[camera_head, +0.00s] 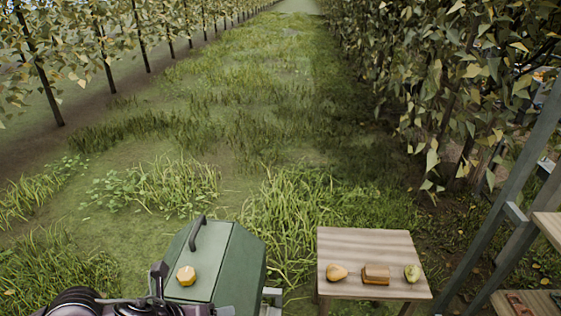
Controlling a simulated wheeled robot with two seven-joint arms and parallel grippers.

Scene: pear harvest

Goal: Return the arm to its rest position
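My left arm comes in at the bottom left edge. Dark parts at its end, seemingly my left gripper (159,285), stand beside the front left of a green box. I cannot make out the fingers or whether they are apart, and nothing is visibly held. My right arm and gripper are out of view. A small wooden table (365,245) stands to the right of the box. On it, from left to right, lie a yellow pear (336,272), a small brown block-like thing (376,274) and a greenish pear (412,273).
The green box (232,262) has a dark handle (197,233) and a small yellow-orange thing (186,275) on its top. A grey ladder-like frame (497,210) and wooden shelves (532,302) stand at the right. Leafy trees line both sides of a grassy lane.

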